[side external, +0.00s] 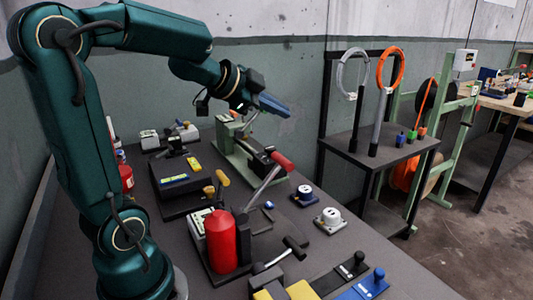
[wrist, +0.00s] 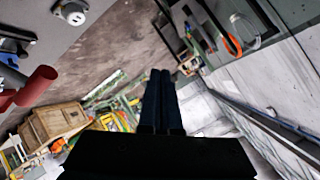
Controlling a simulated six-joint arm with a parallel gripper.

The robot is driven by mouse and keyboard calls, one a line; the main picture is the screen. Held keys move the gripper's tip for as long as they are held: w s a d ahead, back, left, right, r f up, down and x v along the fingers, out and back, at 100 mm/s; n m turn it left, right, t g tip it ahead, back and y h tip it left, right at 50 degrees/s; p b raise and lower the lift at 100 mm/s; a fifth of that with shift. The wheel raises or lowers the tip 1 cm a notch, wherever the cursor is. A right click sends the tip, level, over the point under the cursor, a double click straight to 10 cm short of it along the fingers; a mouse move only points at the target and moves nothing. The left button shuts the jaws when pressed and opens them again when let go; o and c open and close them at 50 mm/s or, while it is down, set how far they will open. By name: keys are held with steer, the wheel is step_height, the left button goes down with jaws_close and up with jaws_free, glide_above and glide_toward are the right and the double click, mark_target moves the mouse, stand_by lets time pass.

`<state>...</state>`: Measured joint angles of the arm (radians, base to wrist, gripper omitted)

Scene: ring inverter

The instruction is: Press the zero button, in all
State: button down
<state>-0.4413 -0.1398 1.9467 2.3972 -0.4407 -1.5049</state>
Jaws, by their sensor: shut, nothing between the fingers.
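My gripper (side external: 274,106) is shut and empty, raised well above the bench and pointing right in the side view. Its closed dark fingers (wrist: 158,75) fill the middle of the wrist view. No button with a readable zero mark can be picked out; markings are too small to read. Two small units with white round tops stand on the bench's right part, one on a blue base (side external: 304,195) and one on a pale base (side external: 330,219). A white round-topped unit (wrist: 73,12) also shows at the wrist view's upper left. My gripper is apart from all of these.
The dark bench (side external: 365,235) carries a red cylinder (side external: 221,242), a red-handled lever (side external: 282,162), a green press-like fixture (side external: 232,150) and a black box with yellow parts (side external: 178,182). A side table (side external: 362,155) holds upright rings. The air around my gripper is clear.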

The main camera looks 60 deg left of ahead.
step_height(320, 180, down, 3)
steer(key=s+a+g, duration=0.2)
glide_above(270, 205)
steer(key=s, duration=0.1)
step_height(270, 205, down, 8)
steer(key=shift+a+f+g, duration=0.3)
steer(key=shift+a+f, duration=0.1)
steer(key=shift+f, duration=4.35)
steer(key=shift+f, duration=0.15)
steer(key=shift+f, duration=0.3)
